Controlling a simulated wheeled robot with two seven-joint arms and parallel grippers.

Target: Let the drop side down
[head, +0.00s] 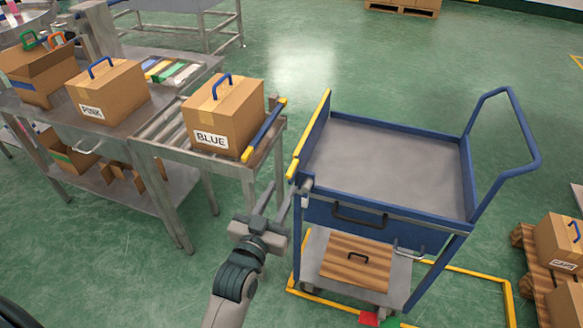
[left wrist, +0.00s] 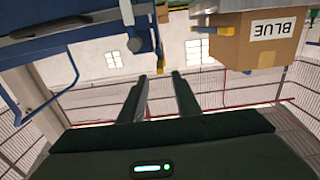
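The blue cart (head: 390,214) stands right of the conveyor end. Its left side panel (head: 316,128), blue with a yellow top edge, stands upright beside the grey deck (head: 385,160). A small grey fitting (head: 306,184) sits at the cart's near left corner. My left gripper (head: 281,194) is just left of this corner, pointing away from me, between the cart and the conveyor. In the left wrist view its two fingers (left wrist: 161,80) are apart with nothing between them; blue cart parts show at upper left. I cannot tell whether a finger touches the cart. My right gripper is not in view.
A carton labelled BLUE (head: 222,115) sits on the roller conveyor (head: 165,128), near a blue, yellow-ended bar (head: 264,130). A PINK carton (head: 108,92) is farther left. Cartons stand on a pallet (head: 530,262) at right.

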